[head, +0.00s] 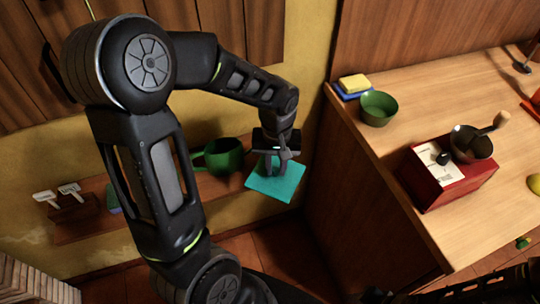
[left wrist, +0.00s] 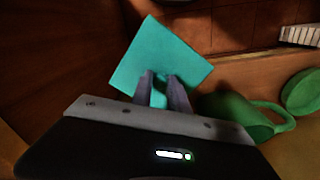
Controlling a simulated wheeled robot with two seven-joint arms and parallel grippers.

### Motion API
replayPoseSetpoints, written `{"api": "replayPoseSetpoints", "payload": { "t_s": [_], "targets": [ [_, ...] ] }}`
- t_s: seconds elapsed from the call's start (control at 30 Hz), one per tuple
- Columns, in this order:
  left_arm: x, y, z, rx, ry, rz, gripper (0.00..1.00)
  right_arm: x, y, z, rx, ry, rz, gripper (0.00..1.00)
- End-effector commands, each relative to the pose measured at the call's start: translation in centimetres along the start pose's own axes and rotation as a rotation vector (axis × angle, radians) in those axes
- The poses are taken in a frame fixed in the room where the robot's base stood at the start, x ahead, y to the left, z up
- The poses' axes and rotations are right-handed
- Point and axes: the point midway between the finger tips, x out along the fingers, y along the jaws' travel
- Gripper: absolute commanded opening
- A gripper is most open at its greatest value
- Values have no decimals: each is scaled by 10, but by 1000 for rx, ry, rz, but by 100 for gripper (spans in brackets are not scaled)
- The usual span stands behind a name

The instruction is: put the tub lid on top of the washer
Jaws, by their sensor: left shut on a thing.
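The tub lid is a flat teal square (head: 277,184) held by my left gripper (head: 278,165). The left gripper is shut on the lid's middle, with the lid tilted a little below the fingers. The lid also shows in the left wrist view (left wrist: 165,58), with both fingertips closed on its raised handle. It hangs beside the wooden counter's left side, near a shelf along the yellow wall. I cannot make out a washer for certain in either view. My right gripper is not clearly seen.
A green pot (head: 222,156) stands on the wall shelf (head: 95,240), close left of the lid. The counter (head: 415,112) carries a green bowl (head: 379,107), a yellow-and-blue sponge stack (head: 354,85) and a red box (head: 447,180) with a dark pan (head: 471,143) on it. Its front left corner is bare.

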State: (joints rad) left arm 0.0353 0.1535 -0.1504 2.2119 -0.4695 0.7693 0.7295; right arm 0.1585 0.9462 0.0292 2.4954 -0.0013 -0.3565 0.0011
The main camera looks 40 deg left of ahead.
Motion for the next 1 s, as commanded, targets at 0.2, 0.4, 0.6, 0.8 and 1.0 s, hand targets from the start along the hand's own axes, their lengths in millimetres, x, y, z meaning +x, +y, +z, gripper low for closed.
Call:
{"api": "replayPoseSetpoints", "payload": {
  "t_s": [0.2, 0.4, 0.6, 0.8, 1.0],
  "targets": [
    [-1, -7, -16, -3, 1, 0, 0, -4, -2, 0, 0, 0, 0, 36],
    [5, -18, -42, 0, -4, -2, 0, -10, -4, 0, 0, 0, 0, 36],
    [15, -17, -42, 0, 1, 0, 0, -10, -4, 0, 0, -1, 0, 36],
    [16, -17, -41, 0, 0, 0, 0, -9, -4, 0, 0, -1, 0, 36],
    [18, -17, -41, 0, 0, 0, 28, -7, -3, 0, 0, -1, 0, 36]
  ]
}}
